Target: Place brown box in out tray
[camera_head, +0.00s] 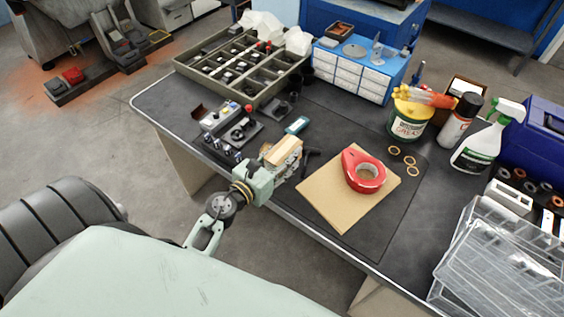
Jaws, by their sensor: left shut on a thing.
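My left gripper (291,160) is above the bench's front edge, left of the cardboard sheet. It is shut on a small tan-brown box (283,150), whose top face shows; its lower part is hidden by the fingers. A clear plastic tray (482,268) stands at the bench's right front corner. A grey divided tray (187,71) with small parts in it stands at the back left. No label shows which one is the out tray. My right gripper is not in view.
A red tape dispenser (359,172) lies on a cardboard sheet (330,207) at mid-bench. A grease tub (408,121), a spray bottle (476,147) and a blue case (534,140) stand at the right. Small dark parts (240,131) lie left of the gripper. A blue drawer cabinet (361,76) stands behind.

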